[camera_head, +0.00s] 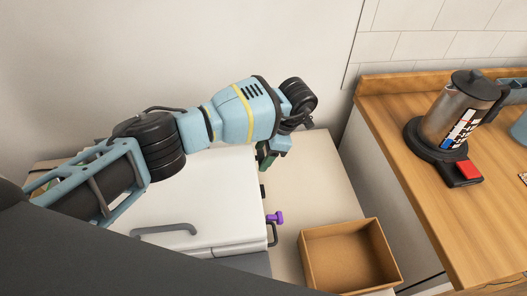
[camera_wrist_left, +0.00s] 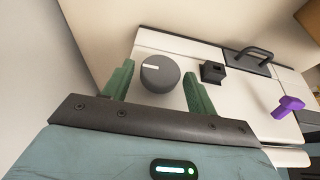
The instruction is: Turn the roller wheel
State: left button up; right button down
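A round dark grey knob (camera_wrist_left: 160,74) with a white mark, which looks like the roller wheel, sits on the white panel in the left wrist view. My left gripper (camera_wrist_left: 158,84) is open, with one green finger on each side of the knob. I see gaps between the fingers and the knob, and cannot tell how deep the fingers reach. In the head view my left gripper (camera_head: 266,156) hangs beside the white appliance (camera_head: 215,185), and the knob is hidden there. My right gripper is not in view.
A purple handle (camera_head: 275,217) sticks out of the appliance's side; it also shows in the left wrist view (camera_wrist_left: 289,106). A black block (camera_wrist_left: 213,72) sits beside the knob. An open cardboard box (camera_head: 384,256) is at lower right. A wooden counter (camera_head: 425,215) carries a coffee pot (camera_head: 447,122).

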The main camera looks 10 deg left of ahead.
pick_arm(q)
jog(key=c, duration=0.7)
jog(key=shift+s+r+t+y+p, duration=0.1)
jog(key=shift+r+t+y+p, duration=0.2)
jog(key=shift+t+p, duration=0.25)
jog(key=shift+c, duration=0.2)
jog(key=shift+s+d+n+t+y+p, duration=0.15)
jog(key=shift+n+t+y+p, duration=0.15)
jog(key=shift+t+p, duration=0.55)
jog(key=shift+s+f+t+y+p, duration=0.1)
jog(key=shift+t+y+p, duration=0.4)
jog(key=shift+t, duration=0.4)
jog(key=shift+s+d+f+n+t+y, duration=0.15)
jog(key=shift+n+t+y, duration=0.15)
jog(key=shift+t, duration=0.3)
jog(key=shift+p, duration=0.3)
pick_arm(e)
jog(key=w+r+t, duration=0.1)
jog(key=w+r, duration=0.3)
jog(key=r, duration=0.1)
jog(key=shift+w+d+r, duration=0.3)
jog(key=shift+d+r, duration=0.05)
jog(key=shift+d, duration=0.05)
pick_arm(q)
jog(key=shift+f, duration=0.15)
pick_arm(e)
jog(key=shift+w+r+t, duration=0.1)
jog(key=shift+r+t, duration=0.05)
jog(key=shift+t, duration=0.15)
